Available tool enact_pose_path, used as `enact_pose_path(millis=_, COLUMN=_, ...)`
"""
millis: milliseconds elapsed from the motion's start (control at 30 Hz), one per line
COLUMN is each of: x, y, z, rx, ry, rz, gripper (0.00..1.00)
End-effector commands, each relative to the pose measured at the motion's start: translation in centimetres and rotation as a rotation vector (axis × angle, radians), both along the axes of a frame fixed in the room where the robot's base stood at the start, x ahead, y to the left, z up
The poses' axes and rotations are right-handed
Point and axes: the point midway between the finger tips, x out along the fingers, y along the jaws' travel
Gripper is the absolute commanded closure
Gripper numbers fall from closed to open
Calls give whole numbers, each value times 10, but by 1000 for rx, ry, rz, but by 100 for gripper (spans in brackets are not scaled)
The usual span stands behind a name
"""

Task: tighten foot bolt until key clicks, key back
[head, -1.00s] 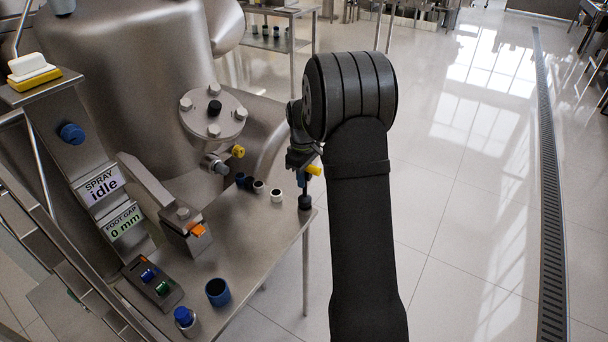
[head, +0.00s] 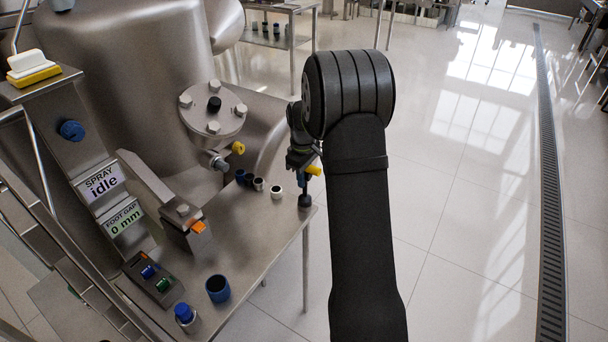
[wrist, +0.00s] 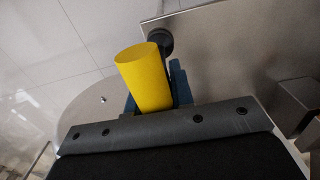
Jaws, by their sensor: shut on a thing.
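The key has a yellow handle (head: 314,170), which fills the middle of the wrist view (wrist: 145,78). My gripper (head: 301,162) is shut on it, its bluish fingers on both sides of the handle. A black round end (head: 305,201) shows below the gripper at the table's right corner; it also shows beyond the handle in the wrist view (wrist: 160,40). I cannot tell whether it touches the table. A bolt head (head: 183,210) sits on a metal block by the foot gap sign (head: 124,217), which reads 0 mm. The gripper is well right of that block.
The steel table (head: 262,235) carries a blue cup (head: 218,289), a button box (head: 154,279) and several small sockets near its back right. A flanged vessel (head: 140,75) stands behind. A yellow-knobbed valve (head: 238,148) juts out. Open floor lies right of my arm.

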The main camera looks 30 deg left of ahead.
Motion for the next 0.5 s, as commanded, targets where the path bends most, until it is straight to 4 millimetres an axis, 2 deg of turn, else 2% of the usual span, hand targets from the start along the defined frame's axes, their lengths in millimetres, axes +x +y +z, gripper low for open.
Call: enact_pose_path(millis=500, x=0, y=1, z=-5, rx=1, ry=-1, rz=0, gripper=100)
